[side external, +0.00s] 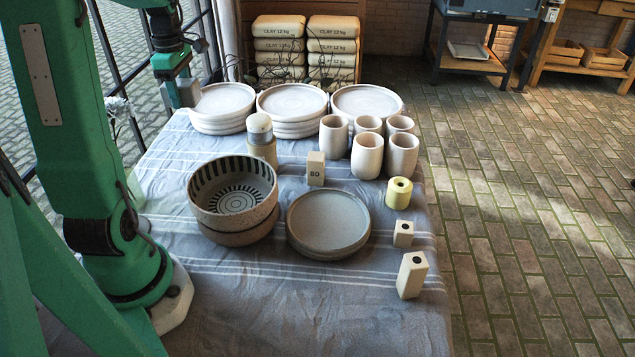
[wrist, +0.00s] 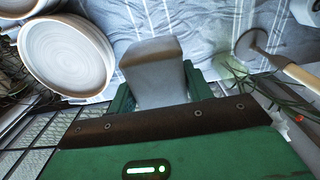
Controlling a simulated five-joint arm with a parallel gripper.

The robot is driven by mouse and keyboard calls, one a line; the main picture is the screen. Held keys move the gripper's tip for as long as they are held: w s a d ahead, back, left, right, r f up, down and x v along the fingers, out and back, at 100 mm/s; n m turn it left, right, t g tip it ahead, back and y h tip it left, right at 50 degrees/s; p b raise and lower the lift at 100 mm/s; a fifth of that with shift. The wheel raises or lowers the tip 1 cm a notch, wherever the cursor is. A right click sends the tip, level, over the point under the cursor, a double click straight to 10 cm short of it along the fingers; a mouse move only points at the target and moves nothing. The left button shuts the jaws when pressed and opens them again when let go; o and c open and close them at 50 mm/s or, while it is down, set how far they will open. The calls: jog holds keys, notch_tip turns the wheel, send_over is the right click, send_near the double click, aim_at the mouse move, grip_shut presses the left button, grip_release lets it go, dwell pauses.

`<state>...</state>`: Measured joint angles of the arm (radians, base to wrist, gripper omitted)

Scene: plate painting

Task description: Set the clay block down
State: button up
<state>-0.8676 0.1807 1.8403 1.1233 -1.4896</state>
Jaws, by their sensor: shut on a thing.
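My gripper (side external: 174,72) is at the left of the side view, by the far left corner of the cloth-covered table. It is shut on a plain grey clay block (side external: 182,94), held with its free end away from the jaws. In the wrist view the block (wrist: 150,72) sits between the green fingers of my gripper (wrist: 156,86). The block is just left of the leftmost plate stack (side external: 222,105) in the side view. Whether its underside touches the cloth (side external: 160,150) cannot be told.
Two more plate stacks (side external: 292,108) (side external: 367,101) stand to the right. Several cups (side external: 367,155), patterned bowls (side external: 233,195), a shallow dish (side external: 328,222), a BD block (side external: 315,169) and two dotted blocks (side external: 403,233) (side external: 412,275) occupy the table. The near cloth (side external: 310,310) is clear.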

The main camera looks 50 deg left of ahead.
send_over(200, 165)
notch_tip(200, 165, down, 9)
jog(key=shift+f, duration=4.9)
jog(key=shift+f, duration=0.15)
jog(key=o, duration=1.3)
jog(key=shift+o, duration=0.2)
notch_tip(200, 165, up, 12)
